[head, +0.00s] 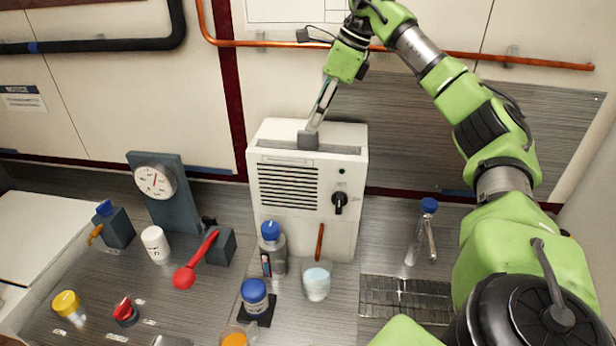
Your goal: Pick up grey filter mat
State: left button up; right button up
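A white box-shaped unit (347,172) with a dark louvre and a black knob stands against the back wall. A flat grey strip (338,149), which looks like the grey filter mat, lies in the recess along its top. My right gripper (311,134) reaches down from above to the middle of this recess. A small grey block shape shows at its fingertips and covers part of the strip. I cannot tell whether the fingers are open, or shut on the mat. My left gripper is not in view.
A blue-capped bottle (272,250), a white cup (317,283) and a blue-lidded jar (255,297) stand before the unit. A red-handled lever (203,256) and a gauge (154,181) are left. A clear bottle (417,240) and a dark grate (405,297) are right.

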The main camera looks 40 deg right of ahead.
aim_at(308, 133)
jog(key=shift+p+x, duration=0.6)
jog(key=shift+x, duration=0.2)
jog(key=shift+p+x, duration=0.5)
jog(key=shift+x, duration=0.75)
jog(key=shift+a+f, duration=0.15)
jog(key=shift+f, duration=0.35)
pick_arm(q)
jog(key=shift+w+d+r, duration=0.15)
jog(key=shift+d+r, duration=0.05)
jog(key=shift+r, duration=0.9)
pick_arm(e)
grip_shut()
